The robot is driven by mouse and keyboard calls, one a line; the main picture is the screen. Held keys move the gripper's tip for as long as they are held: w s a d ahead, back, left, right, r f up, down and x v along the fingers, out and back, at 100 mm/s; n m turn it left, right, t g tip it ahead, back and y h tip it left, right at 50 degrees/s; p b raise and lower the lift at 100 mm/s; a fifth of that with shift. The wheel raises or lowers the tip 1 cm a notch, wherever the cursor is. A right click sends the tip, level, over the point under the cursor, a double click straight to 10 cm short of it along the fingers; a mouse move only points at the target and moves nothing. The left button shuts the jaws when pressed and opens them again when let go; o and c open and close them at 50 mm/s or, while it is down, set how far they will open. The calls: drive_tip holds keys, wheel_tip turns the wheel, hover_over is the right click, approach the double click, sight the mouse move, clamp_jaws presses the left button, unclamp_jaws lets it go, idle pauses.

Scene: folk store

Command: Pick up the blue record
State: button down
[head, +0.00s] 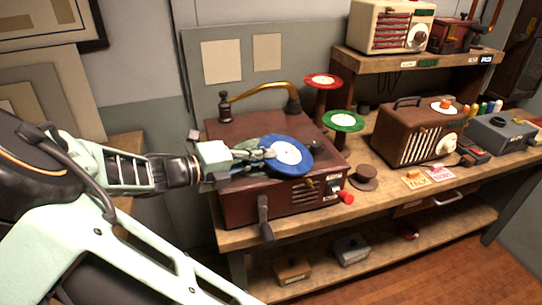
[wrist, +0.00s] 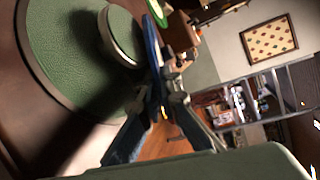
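The blue record (head: 288,156) has a white label and is tilted above the turntable of the brown record player (head: 235,203). In the head view my gripper (head: 268,153) reaches in from the left with its fingertips at the record's left edge. In the wrist view the record (wrist: 153,62) shows nearly edge-on between the fingertips of my gripper (wrist: 165,88), which look closed on its rim. The green turntable (wrist: 70,55) lies beside it there, apart from the record, with a round raised piece at its middle.
A red record (head: 322,81) and a green record (head: 343,121) sit on stands behind the player. The brass tone arm (head: 262,88) arches at the back. A small brown hat-shaped object (head: 364,178) and a brown radio (head: 417,132) stand to the right on the wooden table (head: 385,205).

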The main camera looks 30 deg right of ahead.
drive_tip(key=shift+r, duration=0.75)
drive_tip(key=s+r+p, duration=0.7)
drive_tip(key=s+r, duration=0.4)
drive_tip(key=s, duration=0.3)
drive_tip(key=shift+a+r, duration=0.2)
drive_tip(key=shift+a, duration=0.15)
